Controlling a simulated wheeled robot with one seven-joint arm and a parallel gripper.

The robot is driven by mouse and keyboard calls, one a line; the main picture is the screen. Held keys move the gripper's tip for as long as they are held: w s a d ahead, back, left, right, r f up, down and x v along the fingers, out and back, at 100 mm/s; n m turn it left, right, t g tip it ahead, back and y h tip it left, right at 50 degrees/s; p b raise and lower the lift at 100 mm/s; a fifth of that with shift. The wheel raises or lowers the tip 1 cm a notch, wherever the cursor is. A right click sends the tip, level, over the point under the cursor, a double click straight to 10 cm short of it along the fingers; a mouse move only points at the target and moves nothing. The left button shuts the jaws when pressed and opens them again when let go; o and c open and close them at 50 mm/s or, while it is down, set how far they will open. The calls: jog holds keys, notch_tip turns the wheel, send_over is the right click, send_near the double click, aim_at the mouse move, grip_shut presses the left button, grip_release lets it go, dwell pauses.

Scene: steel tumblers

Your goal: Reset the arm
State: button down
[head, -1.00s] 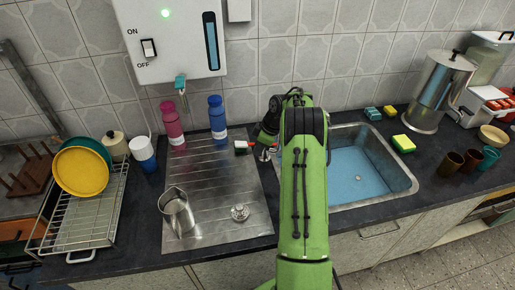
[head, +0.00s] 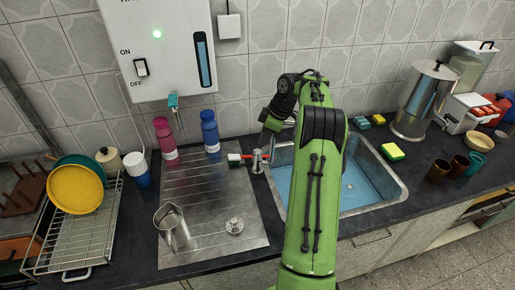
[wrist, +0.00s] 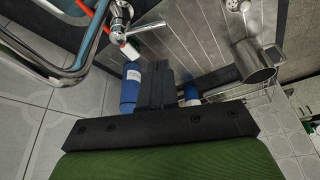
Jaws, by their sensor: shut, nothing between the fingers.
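My green arm (head: 312,200) rises in front of the sink in the head view. Its far end bends toward the wall, and the fingertips cannot be made out there. In the wrist view my gripper (wrist: 160,70) shows as two dark fingers pressed together, with nothing between them. A blue bottle (wrist: 130,88) appears just left of the fingers in that view. The tap (wrist: 119,14) is at the upper left. The steel pitcher (wrist: 254,62) is at the right, apart from the fingers.
The tap (head: 257,160) stands between the drainboard (head: 205,195) and sink (head: 352,190), close to my arm. Pink (head: 165,138) and blue (head: 210,132) bottles stand by the wall under the white heater (head: 158,50). The pitcher (head: 172,228) is at the front left.

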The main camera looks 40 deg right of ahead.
jog(key=v, duration=0.2)
jog(key=shift+s+d+r, duration=0.1)
jog(key=shift+r, duration=0.25)
